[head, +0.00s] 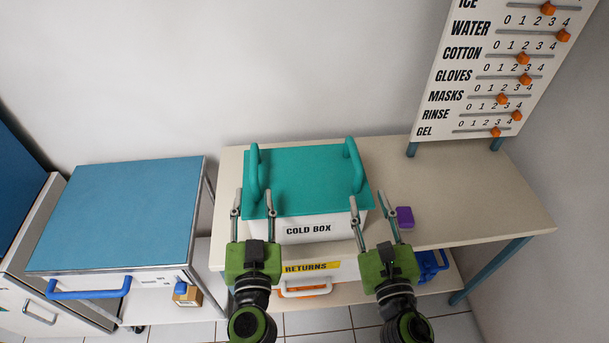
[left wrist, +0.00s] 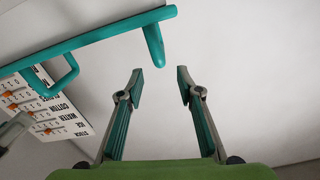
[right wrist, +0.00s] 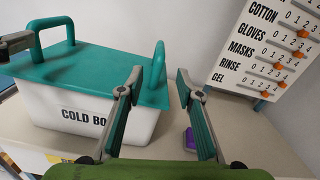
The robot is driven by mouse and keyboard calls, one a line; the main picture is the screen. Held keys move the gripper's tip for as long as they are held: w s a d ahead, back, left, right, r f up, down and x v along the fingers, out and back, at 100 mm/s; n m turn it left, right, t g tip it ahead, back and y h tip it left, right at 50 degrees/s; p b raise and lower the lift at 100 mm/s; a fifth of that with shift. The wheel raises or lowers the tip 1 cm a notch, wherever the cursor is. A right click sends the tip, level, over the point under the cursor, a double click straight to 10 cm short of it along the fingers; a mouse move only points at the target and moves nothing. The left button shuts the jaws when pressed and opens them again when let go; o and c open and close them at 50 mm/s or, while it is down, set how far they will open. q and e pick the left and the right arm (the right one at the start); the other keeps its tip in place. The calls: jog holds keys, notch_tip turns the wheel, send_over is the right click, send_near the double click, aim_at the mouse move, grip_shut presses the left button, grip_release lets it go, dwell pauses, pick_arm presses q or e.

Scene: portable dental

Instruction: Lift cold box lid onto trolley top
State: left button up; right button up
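The cold box (head: 324,233) is a white box labelled COLD BOX on the beige table. Its teal lid (head: 305,178) sits on it, with an upright handle at each side, the left handle (head: 257,170) and the right handle (head: 355,165). The blue trolley top (head: 125,208) is to the left and bare. My left gripper (head: 254,194) is open and empty in front of the lid's left side. My right gripper (head: 367,202) is open and empty near the lid's front right corner. In the right wrist view the lid (right wrist: 90,75) lies left of the fingers.
A small purple block (head: 404,217) sits on the table right of the box. A RETURNS bin (head: 330,271) is below the tabletop. A slider board (head: 480,75) stands at the back right. The trolley has a blue front handle (head: 90,292).

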aim_at(254, 149)
pick_arm(q)
jog(key=shift+w, duration=0.15)
pick_arm(e)
jog(key=shift+w, duration=0.15)
